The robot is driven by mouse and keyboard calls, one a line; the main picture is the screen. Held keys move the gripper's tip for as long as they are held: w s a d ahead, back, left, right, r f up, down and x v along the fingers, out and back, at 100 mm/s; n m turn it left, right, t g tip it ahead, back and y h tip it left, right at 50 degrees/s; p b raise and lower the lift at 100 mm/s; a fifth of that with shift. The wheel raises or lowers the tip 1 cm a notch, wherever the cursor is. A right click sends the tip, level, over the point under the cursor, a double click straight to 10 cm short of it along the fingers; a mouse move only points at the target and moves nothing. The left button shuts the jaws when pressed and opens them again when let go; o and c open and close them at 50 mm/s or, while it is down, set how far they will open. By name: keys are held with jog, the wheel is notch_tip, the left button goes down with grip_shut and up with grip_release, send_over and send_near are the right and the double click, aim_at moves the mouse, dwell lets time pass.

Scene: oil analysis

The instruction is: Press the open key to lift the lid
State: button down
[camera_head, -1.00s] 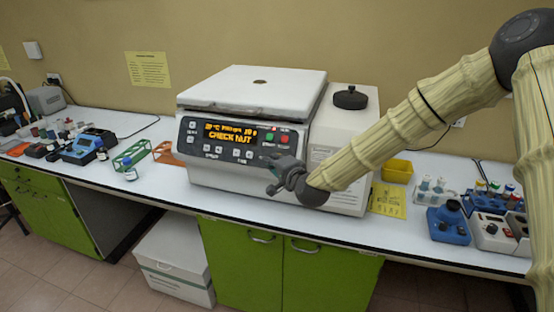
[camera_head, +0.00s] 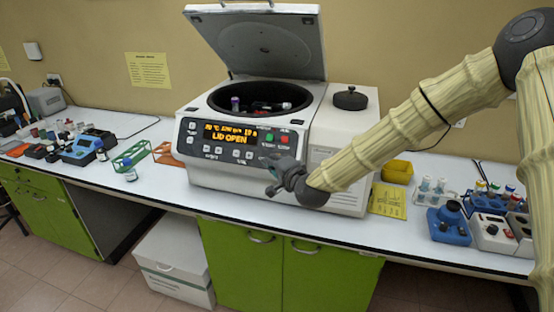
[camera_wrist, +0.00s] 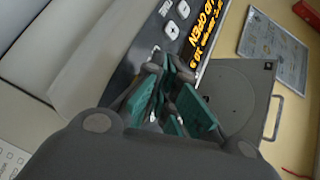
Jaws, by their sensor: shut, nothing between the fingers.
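The centrifuge (camera_head: 225,172) stands on the bench with its lid (camera_head: 262,45) raised. Its round chamber (camera_head: 225,103) is open, and tubes with coloured caps show inside. The display (camera_head: 229,137) reads "LID OPEN", which also shows in the wrist view (camera_wrist: 192,38). Keys lie around the display on the front panel, with a green key and a red key at its right. My gripper (camera_head: 270,190) is shut and empty at the lower right of the panel. In the wrist view its fingers (camera_wrist: 170,70) cover part of the panel, so I cannot tell whether they touch a key.
A black knob-topped cap (camera_head: 350,98) sits on the white unit at the right. A yellow tray (camera_head: 397,171), tube racks and blue-and-white devices stand further right. Green and orange racks (camera_head: 130,155) stand at the left. The bench's front edge is clear.

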jog(key=shift+s+a+r, duration=0.1)
jog(key=shift+s+r, duration=0.05)
jog(key=shift+s, duration=0.15)
jog(key=s+r, duration=0.1)
jog(key=s, duration=0.1)
jog(key=s+a+r+p, duration=0.1)
jog(key=s, duration=0.1)
jog(key=shift+a+r, duration=0.15)
jog(key=shift+r, duration=0.25)
dwell(0.3)
jog(key=shift+f, duration=0.1)
